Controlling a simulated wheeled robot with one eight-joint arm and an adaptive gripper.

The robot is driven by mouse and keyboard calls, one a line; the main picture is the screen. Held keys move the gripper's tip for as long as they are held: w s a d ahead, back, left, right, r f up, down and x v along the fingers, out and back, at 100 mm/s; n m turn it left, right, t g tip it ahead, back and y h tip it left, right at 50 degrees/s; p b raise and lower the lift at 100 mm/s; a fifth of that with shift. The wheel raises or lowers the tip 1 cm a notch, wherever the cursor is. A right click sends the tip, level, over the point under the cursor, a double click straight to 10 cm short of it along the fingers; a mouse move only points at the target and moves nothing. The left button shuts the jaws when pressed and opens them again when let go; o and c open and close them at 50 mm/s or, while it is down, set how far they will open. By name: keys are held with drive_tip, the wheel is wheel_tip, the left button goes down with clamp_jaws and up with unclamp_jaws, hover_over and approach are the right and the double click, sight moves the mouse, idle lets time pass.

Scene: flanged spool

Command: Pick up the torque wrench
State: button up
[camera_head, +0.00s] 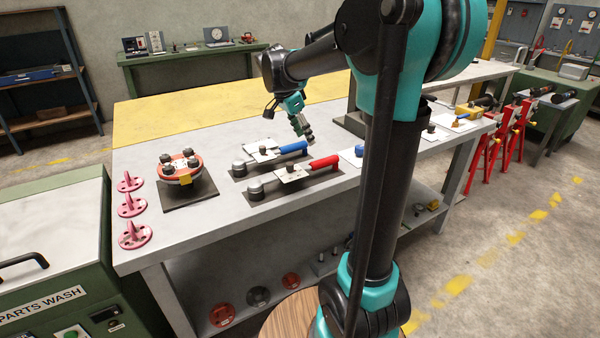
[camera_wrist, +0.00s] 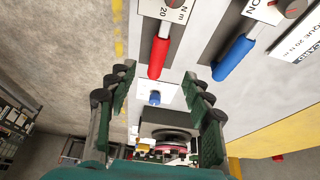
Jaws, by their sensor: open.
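Two wrenches lie on dark mats on the grey bench, with white cards by them. One has a red handle (camera_head: 324,162), the other, behind it, a blue handle (camera_head: 293,148). The wrist view shows the red handle (camera_wrist: 159,58) and the blue handle (camera_wrist: 232,60) at the top; a card by the red one reads "20 N m". My gripper (camera_head: 305,130) is over the bench, by the right end of the blue handle in the head view. In the wrist view my gripper (camera_wrist: 158,78) is open and empty, its fingers apart from both handles. Which one is the torque wrench is unclear.
At the bench's left are several pink flanged pegs (camera_head: 131,205) and a red-rimmed spool (camera_head: 181,168) on a dark plate. A white card with a blue knob (camera_head: 356,153) lies right of the wrenches. A yellow strip (camera_head: 190,118) runs along the back.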

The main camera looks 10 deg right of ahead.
sight(316, 161)
drive_tip(key=x, duration=1.4)
drive_tip(key=shift+f, duration=0.15)
drive_tip(key=shift+c, duration=0.4)
clamp_jaws()
